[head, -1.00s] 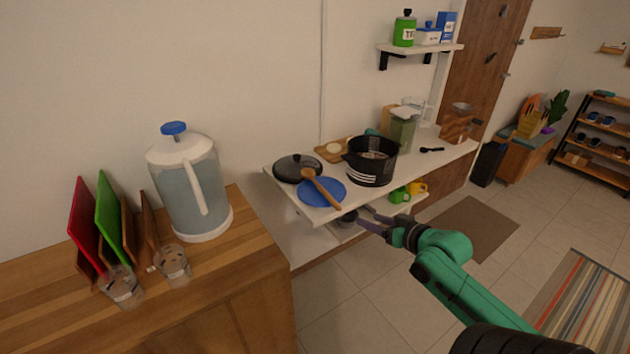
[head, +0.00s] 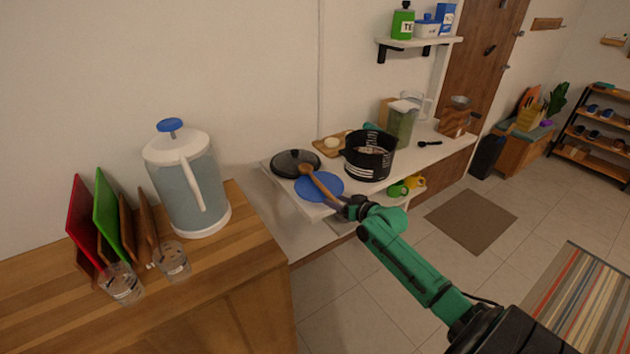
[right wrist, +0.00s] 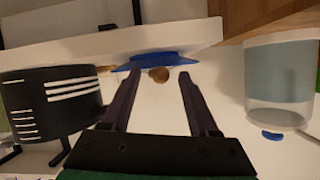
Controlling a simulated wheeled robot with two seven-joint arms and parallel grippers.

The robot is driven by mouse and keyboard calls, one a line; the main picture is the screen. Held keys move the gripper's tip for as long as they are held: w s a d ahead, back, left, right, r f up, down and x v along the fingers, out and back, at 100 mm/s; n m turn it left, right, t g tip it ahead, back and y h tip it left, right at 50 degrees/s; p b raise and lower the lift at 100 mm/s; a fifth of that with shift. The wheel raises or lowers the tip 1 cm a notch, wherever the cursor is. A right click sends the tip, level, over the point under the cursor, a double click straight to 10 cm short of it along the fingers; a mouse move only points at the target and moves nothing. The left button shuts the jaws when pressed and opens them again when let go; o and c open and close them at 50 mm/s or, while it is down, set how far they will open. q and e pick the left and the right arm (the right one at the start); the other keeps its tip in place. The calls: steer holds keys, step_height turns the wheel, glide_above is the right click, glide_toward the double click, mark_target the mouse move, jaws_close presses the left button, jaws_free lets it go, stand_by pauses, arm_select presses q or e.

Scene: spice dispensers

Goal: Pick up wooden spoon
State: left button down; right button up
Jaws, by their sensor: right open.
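The wooden spoon (head: 317,182) lies across the blue plate (head: 307,193) near the front edge of the white shelf, its bowl toward the black pan lid. Its handle points down-right toward my right gripper (head: 334,203). In the right wrist view, a round brown end of the spoon (right wrist: 159,74) shows between the fingertips of my open right gripper (right wrist: 160,82), in front of the blue plate (right wrist: 170,58). The fingers are apart, and I cannot tell whether the spoon is within their reach. My left gripper is not in view.
A black pot (head: 369,160) stands close right of the plate. The black lid (head: 296,163) lies behind it. The white shelf (head: 285,186) has a lower level with green and yellow mugs. A large water dispenser (head: 190,185) stands on the wooden counter at the left.

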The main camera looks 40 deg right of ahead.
steer(key=shift+s, duration=0.1)
jaws_close()
